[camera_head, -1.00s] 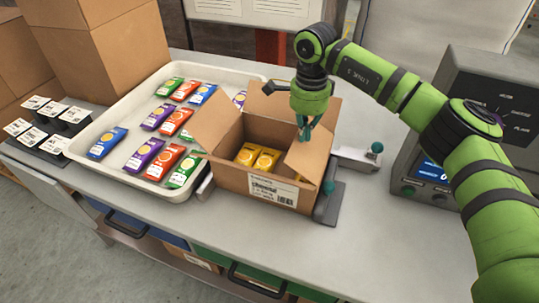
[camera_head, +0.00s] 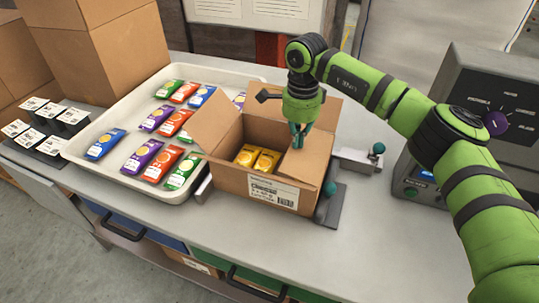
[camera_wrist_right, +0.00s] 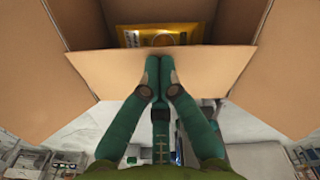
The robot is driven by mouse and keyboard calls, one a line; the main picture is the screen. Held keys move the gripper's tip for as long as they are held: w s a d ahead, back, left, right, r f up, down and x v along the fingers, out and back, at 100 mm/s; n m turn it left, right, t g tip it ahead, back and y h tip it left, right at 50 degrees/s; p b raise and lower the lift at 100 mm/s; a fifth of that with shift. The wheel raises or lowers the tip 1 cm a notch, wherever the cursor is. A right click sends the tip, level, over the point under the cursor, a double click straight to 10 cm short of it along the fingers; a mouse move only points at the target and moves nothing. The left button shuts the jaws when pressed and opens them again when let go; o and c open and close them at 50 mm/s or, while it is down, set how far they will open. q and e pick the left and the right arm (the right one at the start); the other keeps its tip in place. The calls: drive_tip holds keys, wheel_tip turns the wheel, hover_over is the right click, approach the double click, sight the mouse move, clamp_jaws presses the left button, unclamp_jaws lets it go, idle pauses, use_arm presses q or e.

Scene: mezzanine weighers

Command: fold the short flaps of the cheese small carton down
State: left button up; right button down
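The open cheese small carton (camera_head: 235,178) stands on the counter with a white label on its front wall. Yellow cheese packs (camera_head: 258,158) lie inside; one also shows in the right wrist view (camera_wrist_right: 165,36). The left short flap (camera_head: 214,120) stands up and leans outward. The right short flap (camera_head: 309,156) slants up over the carton's right side. My right gripper (camera_head: 298,138) is just at this flap, pointing down. In the right wrist view its green fingertips (camera_wrist_right: 158,72) are together against the flap (camera_wrist_right: 105,72), with nothing visible between them. My left gripper is out of view.
A white tray (camera_head: 75,151) with several coloured packets is left of the carton. A metal fixture with teal knobs (camera_head: 378,149) sits right of it. Taller cartons (camera_head: 105,55) stand back left. The front counter is clear.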

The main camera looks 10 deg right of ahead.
drive_tip(key=shift+f+b, duration=0.5)
drive_tip(key=shift+f, duration=0.2)
use_arm(q)
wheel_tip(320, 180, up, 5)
drive_tip(key=p, duration=0.5)
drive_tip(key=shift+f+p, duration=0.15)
drive_tip(key=shift+p, duration=0.2)
use_arm(e)
wheel_tip(320, 180, up, 9)
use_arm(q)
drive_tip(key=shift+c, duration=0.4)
